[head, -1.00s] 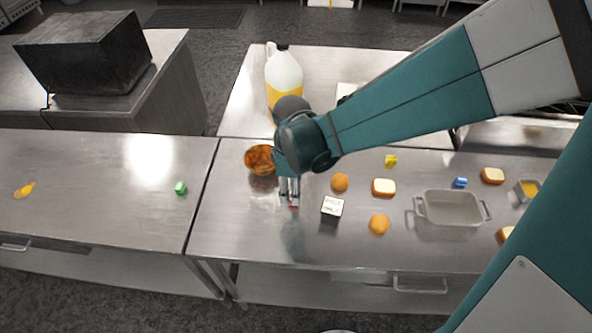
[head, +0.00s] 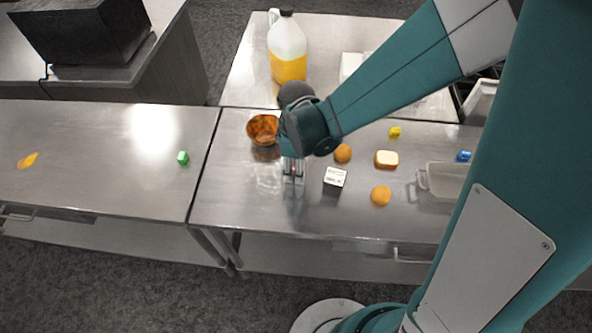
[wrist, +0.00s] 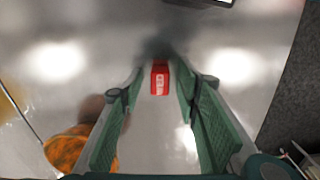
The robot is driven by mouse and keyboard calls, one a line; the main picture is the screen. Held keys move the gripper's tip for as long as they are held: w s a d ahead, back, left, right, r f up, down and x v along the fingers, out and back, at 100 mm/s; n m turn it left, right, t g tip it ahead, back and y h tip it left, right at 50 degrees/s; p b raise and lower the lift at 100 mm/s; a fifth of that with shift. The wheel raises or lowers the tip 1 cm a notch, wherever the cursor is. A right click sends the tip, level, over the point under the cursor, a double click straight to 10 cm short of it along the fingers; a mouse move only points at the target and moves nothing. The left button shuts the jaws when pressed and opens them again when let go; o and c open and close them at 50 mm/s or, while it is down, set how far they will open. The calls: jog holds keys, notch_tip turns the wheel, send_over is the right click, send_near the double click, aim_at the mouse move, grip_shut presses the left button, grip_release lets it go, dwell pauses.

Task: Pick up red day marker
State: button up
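The red day marker (wrist: 160,78) is a small red block with pale lettering on the steel counter. In the wrist view it lies between my gripper's two green fingers (wrist: 159,88), near their tips, with a narrow gap on each side. My gripper is open around it. In the head view my gripper (head: 293,173) points down at the counter, and only a speck of red shows between the fingers. Most of the marker is hidden there.
An orange-brown bowl (head: 263,128) stands just left of my gripper. A white lettered block (head: 335,177) and round orange items (head: 381,195) lie to the right, with a bread slice (head: 387,159) and a grey pan (head: 443,181). The counter in front is clear.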

jog(key=shift+c, duration=0.6)
jog(key=c, duration=0.7)
jog(key=shift+c, duration=0.2)
jog(key=shift+r, duration=0.2)
notch_tip(320, 180, up, 10)
jog(key=shift+f+p, duration=0.2)
jog(key=shift+p, duration=0.2)
